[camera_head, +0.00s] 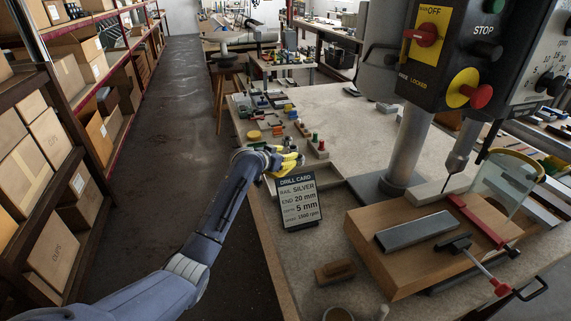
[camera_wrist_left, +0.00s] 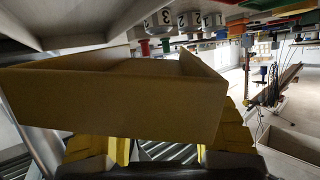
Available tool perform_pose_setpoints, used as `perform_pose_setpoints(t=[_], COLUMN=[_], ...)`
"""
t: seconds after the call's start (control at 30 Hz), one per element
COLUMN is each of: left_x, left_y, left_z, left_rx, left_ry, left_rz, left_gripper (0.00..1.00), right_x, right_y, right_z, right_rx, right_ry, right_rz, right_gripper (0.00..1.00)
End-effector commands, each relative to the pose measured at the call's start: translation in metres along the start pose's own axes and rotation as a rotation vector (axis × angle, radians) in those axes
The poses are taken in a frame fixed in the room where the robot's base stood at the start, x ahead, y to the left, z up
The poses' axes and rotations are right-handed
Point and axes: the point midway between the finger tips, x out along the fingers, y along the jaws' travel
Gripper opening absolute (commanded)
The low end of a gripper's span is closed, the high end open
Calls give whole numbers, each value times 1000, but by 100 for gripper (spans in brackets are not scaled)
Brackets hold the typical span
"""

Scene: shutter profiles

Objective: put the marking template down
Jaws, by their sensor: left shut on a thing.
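My left gripper (camera_head: 286,160) reaches in from the left, over the left part of the bench, just behind the drill card. Its yellow fingers are shut on a tan, flat-sided piece with raised edges, which I take to be the marking template (camera_wrist_left: 120,105). In the left wrist view the template lies across the yellow fingers (camera_wrist_left: 168,145) and covers much of their tips. In the head view the template is mostly hidden by the gripper; I cannot tell whether it touches the bench. My right gripper is not in view.
The drill card (camera_head: 298,202) stands close in front of the left gripper. Numbered blocks with coloured pegs (camera_wrist_left: 166,22) are near the template. A wooden block with a grey bar (camera_head: 415,231) sits under the drill press.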

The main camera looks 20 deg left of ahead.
Motion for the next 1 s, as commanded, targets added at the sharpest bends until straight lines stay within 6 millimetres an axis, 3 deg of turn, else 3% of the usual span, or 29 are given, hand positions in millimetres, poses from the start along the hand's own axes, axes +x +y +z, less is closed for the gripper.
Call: perform_pose_setpoints(t=[0.23,0.8,0.83,1.0], left_x=[11,14,14,14], left_y=[2,2,2,2], left_z=[28,36,36,35], left_rx=[-2,-1,-1,-1], left_ry=[-3,-1,-2,-1], left_rz=[0,0,0,0], left_gripper=[3,3,47,66], right_x=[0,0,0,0], right_y=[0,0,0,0], right_z=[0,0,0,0], right_rx=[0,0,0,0], right_ry=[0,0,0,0], right_rz=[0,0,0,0], right_gripper=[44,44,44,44])
